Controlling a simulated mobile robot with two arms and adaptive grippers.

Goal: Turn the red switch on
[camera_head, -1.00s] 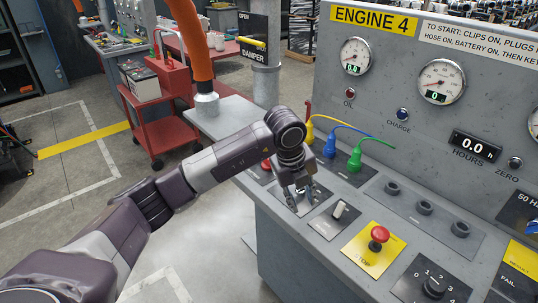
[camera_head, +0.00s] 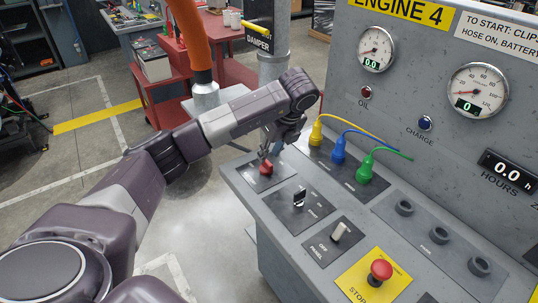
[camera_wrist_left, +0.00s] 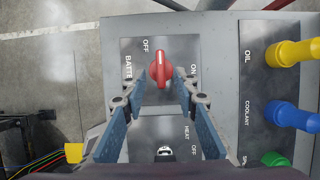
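The red switch (camera_head: 266,169) is a red knob on a dark plate at the near left corner of the grey console. In the left wrist view the red switch (camera_wrist_left: 161,68) stands between an OFF label on the left and an ON label on the right, its long handle running up and down the picture. My left gripper (camera_head: 267,153) is just above it, pointing down. In the wrist view the left gripper (camera_wrist_left: 164,82) is open, with a fingertip on either side of the knob and visible gaps. Contact cannot be told. My right gripper is out of view.
A black HEAT switch (camera_head: 299,197), a PANEL toggle (camera_head: 341,231) and a red stop button (camera_head: 381,270) line the console's near side. Yellow (camera_head: 316,133), blue (camera_head: 338,151) and green (camera_head: 365,166) plugs with cables stand behind. A grey post (camera_head: 273,66) rises beyond.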

